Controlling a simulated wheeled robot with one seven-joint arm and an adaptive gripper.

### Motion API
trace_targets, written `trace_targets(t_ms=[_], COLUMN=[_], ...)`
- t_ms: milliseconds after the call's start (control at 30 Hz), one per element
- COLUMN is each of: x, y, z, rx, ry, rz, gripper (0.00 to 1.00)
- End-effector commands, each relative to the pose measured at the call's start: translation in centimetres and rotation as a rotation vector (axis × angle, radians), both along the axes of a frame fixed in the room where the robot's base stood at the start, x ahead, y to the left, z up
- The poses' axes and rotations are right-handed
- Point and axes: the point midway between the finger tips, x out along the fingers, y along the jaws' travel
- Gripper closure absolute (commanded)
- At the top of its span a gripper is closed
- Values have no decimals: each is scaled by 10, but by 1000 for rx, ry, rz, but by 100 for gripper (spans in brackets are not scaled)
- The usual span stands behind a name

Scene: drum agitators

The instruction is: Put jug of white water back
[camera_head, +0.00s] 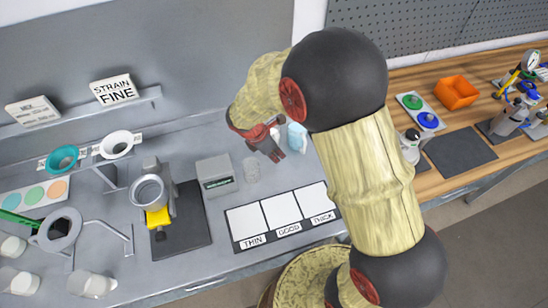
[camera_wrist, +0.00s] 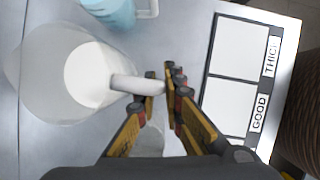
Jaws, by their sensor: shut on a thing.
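The jug of white water (camera_wrist: 42,60) is a clear jug with white liquid inside, at the left of the wrist view. My gripper (camera_wrist: 157,90) is shut on its white handle, with a finger on each side. In the head view my gripper (camera_head: 268,148) is over the back of the grey bench, and the jug is mostly hidden behind it. A jug of blue liquid (camera_wrist: 112,10) stands close beside at the top of the wrist view; it also shows in the head view (camera_head: 297,136). I cannot tell whether the white jug touches the bench.
A clear beaker (camera_head: 251,171) stands in front of my gripper, beside a grey box (camera_head: 216,176). A THIN, GOOD, THICK card (camera_head: 284,213) lies nearer the front. A stand with a metal cup (camera_head: 148,192) is on the left. The bench around the card is clear.

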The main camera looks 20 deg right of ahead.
Motion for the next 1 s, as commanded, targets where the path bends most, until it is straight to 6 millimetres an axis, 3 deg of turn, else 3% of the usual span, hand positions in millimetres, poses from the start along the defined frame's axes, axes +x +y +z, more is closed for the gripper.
trace_targets(t_ms=[100,233,467,700,1000], x=[16,25,33,33,33], y=[-2,-2,-4,-4,-3], z=[-19,-28,-39,-68,-69], rx=[0,1,0,0,1], ry=[-2,-3,-2,-2,-4], rz=[0,-1,0,1,1], gripper=[100,100,100,100,100])
